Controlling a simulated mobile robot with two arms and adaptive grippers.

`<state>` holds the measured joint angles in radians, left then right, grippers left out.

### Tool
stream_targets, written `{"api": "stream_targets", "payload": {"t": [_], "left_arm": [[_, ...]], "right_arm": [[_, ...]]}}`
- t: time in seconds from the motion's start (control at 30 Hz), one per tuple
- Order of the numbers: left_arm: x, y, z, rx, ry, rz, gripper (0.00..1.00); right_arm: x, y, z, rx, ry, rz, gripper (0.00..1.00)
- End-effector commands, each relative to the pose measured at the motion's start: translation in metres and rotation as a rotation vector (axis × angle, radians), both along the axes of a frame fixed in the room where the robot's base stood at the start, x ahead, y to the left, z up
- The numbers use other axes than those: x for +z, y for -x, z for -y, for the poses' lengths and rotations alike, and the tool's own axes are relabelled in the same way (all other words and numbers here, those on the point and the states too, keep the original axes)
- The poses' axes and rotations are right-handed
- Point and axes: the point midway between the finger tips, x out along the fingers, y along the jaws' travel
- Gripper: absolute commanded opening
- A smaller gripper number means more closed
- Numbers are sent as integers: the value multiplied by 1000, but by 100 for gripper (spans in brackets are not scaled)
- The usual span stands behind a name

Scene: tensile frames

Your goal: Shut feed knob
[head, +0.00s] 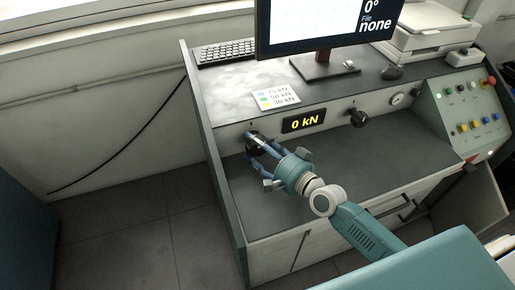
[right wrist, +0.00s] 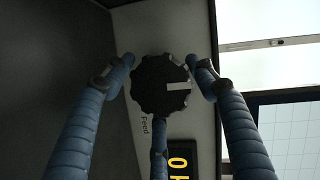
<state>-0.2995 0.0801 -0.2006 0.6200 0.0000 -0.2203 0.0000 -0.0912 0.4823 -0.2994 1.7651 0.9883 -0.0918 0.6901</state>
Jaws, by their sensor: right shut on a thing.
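The feed knob (right wrist: 160,84) is a dark, scalloped knob with a white pointer mark, beside the printed word "Feed". The mark points to the right in the right wrist view. In the head view the knob is on the left of the console's upright front panel, mostly hidden by my fingers. My right gripper (head: 257,142) is shut on the knob, its blue fingers spread around the rim from several sides. My left gripper is not in view.
The display (head: 304,122) beside the knob reads 0 kN. The button panel (head: 469,107) stands at the right. A monitor (head: 325,25) and keyboard (head: 226,52) are on top.

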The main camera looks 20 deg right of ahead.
Motion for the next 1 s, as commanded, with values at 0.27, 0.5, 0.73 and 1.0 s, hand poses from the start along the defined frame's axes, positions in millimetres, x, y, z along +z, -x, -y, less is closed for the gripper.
{"api": "stream_targets", "payload": {"t": [0.27, 0.5, 0.73, 1.0], "left_arm": [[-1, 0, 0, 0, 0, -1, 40], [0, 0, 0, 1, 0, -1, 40], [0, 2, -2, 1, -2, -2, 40], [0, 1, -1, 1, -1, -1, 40]], "right_arm": [[-5, 4, -7, 12, -11, -15, 30], [-4, 3, -6, 11, -10, -12, 73], [-1, 2, -3, 7, -7, -6, 73], [2, 33, 9, 9, -3, -8, 73]]}}
